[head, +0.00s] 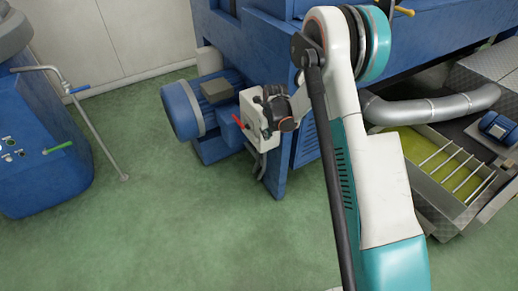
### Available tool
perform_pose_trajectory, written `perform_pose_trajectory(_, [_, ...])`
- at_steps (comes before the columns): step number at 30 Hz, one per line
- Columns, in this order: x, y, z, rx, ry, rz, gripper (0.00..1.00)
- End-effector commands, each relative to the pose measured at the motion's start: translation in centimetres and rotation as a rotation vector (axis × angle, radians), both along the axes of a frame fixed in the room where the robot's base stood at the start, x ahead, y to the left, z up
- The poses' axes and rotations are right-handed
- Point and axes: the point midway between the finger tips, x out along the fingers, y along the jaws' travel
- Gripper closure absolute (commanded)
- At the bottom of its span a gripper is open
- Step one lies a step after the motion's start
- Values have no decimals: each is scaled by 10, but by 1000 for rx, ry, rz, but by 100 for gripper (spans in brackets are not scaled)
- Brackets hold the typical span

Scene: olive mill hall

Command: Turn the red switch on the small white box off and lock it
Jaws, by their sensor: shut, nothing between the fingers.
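The small white box (247,106) is mounted at the end of the blue machine frame, beside the blue motor, in the middle of the head view. A red switch handle (238,122) juts from its left side, slanting up to the left. My gripper (268,120) is at the right part of the box's front, shut and empty. It and my dark wrist cover part of the box. The fingertips are small and partly hidden, so I cannot tell whether they touch the box or switch. I cannot make out a lock.
A blue motor (182,110) stands left of the box. A blue control cabinet (40,160) with a green handle is at the far left. A grey pipe (430,108) and an open tray of greenish liquid (425,150) are at the right. The green floor (150,230) in front is clear.

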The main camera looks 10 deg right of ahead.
Motion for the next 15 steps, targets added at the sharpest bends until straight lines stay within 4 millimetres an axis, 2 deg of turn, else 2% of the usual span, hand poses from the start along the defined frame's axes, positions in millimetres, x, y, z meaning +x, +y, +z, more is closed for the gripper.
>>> perform_pose_trajectory(3, [3,0,-16,19,8,-59,100])
perform_pose_trajectory(6, [4,-1,-22,28,12,-85,100])
perform_pose_trajectory(15, [4,-1,-23,30,14,-93,100])
